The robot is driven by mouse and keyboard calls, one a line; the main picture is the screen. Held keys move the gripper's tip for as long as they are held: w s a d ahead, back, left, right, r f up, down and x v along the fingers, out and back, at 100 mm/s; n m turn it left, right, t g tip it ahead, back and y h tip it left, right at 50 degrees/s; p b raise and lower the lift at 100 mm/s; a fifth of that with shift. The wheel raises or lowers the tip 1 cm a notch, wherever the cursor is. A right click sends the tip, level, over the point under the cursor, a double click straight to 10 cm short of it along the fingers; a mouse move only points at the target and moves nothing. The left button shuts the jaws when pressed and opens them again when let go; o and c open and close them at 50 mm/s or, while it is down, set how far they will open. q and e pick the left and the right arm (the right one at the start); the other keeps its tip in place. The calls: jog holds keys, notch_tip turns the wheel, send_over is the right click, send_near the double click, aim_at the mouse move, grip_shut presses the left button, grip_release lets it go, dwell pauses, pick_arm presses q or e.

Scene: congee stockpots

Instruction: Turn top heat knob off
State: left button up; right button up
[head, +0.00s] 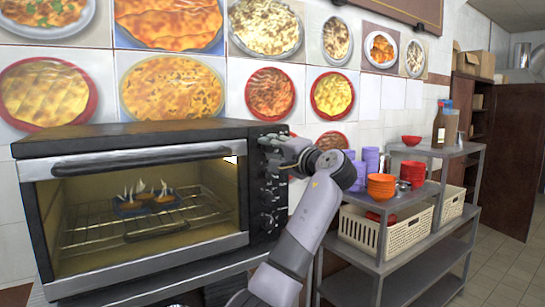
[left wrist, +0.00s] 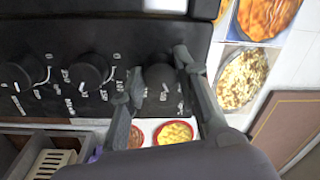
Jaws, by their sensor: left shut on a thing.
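The oven (head: 145,205) stands at the left in the head view, with a column of dark knobs on its black right-hand panel. My left gripper (head: 283,147) is at the upper end of this panel and hides the top knob there. In the left wrist view, the top heat knob (left wrist: 160,77) is a round black knob at the end of the row. My left gripper (left wrist: 157,82) has one finger on each side of it and is shut on it. Two more knobs (left wrist: 88,70) show to its left, clear of the fingers. My right gripper is not in view.
Inside the oven, a dark tray of pastries (head: 130,205) sits on the wire rack. A grey metal shelf unit (head: 395,262) with orange bowls (head: 381,186), purple cups and cream baskets stands close to the right of my arm. Food pictures cover the wall behind.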

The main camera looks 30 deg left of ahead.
pick_arm(q)
jog(key=n, duration=0.1)
jog(key=n+b, duration=0.1)
jog(key=n, duration=0.1)
jog(key=shift+f, duration=0.25)
jog(key=n+b, duration=0.1)
jog(key=n, duration=0.2)
jog(key=shift+n+g, duration=0.4)
jog(key=n, duration=0.6)
jog(key=shift+w, duration=0.1)
jog(key=o, duration=1.2)
jog(key=shift+r, duration=0.2)
jog(key=shift+c, duration=0.2)
jog(key=shift+d, duration=0.15)
jog(key=v, duration=1.2)
